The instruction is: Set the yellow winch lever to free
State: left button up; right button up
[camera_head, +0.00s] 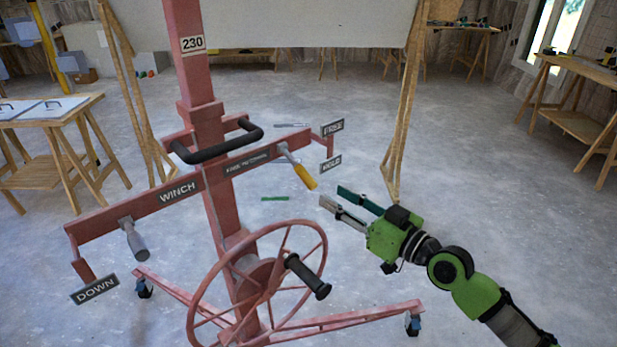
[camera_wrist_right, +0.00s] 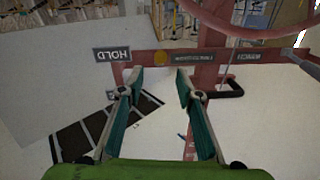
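The winch lever (camera_head: 304,176) has a yellow grip on a metal rod and sticks out from the right end of the red winch crossbar, pointing down and right. Its tip is closer to the HOLD plate (camera_head: 331,163) than to the FREE plate (camera_head: 333,127) above. My right gripper (camera_head: 331,196) is open and empty, just right of and below the yellow tip, apart from it. In the right wrist view, the round yellow lever end (camera_wrist_right: 159,57) shows between the two open fingertips (camera_wrist_right: 160,76), beyond them. My left gripper is not in view.
The red lift has a handwheel (camera_head: 258,285) with a black knob, a black U-shaped handle (camera_head: 218,144), and a grey lever (camera_head: 134,240) near the DOWN plate. A large panel on wooden supports stands behind. Floor to the right is clear.

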aim_at(317, 186)
jog(key=p+x, duration=0.1)
jog(key=x, duration=0.8)
jog(key=shift+w+a, duration=0.25)
grip_shut()
